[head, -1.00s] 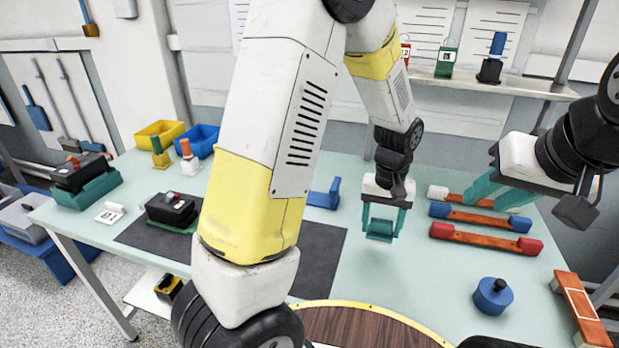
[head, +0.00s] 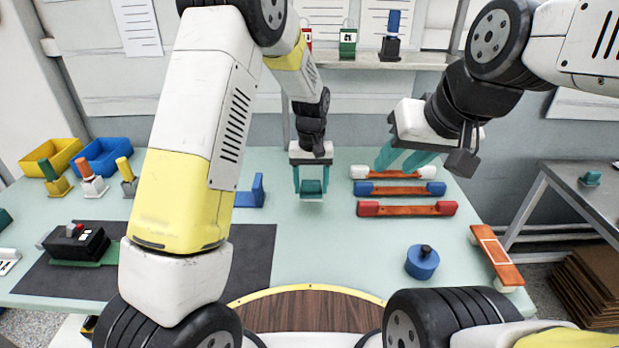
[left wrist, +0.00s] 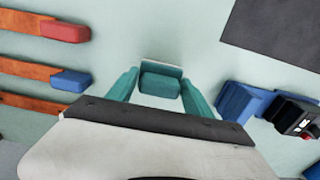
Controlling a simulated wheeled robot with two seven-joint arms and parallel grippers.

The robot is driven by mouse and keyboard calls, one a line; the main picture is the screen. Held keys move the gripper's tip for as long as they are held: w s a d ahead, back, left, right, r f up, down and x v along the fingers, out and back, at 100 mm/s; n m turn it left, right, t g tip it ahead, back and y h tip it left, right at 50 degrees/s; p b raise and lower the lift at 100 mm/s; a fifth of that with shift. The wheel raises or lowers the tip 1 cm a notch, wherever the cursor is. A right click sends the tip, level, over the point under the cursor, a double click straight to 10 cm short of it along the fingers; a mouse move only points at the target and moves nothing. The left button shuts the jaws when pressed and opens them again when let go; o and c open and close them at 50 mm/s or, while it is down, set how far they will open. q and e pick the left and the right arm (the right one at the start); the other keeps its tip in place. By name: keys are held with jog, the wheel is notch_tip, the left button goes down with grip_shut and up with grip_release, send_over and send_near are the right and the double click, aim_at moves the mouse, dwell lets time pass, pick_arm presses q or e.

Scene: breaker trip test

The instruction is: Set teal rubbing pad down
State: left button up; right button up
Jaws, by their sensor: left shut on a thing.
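The teal rubbing pad (head: 312,188) is a small block between the fingers of my left gripper (head: 311,190), over the clear back middle of the table. The gripper is shut on it. In the left wrist view the pad (left wrist: 160,83) sits between the two teal fingers, with a pale edge along its far side. I cannot tell whether its underside touches the table. My right gripper (head: 401,160) has its teal fingers apart with nothing seen between them, by the white-ended bar (head: 376,172) at the back right.
A blue-ended bar (head: 400,190) and a red-ended bar (head: 405,209) lie right of the pad. A blue bracket (head: 251,192) stands left of it. A blue round weight (head: 422,262) is nearer the front right. A black breaker (head: 77,243) is on the dark mat (head: 255,260).

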aim_at(310, 191)
pick_arm(q)
jog(key=shift+w+a, duration=0.1)
jog(key=shift+w, duration=0.55)
jog(key=shift+w+f, duration=0.25)
jog(key=shift+f, duration=1.55)
jog(key=shift+f, duration=0.2)
jog(key=o, duration=1.3)
jog(key=shift+r, duration=0.1)
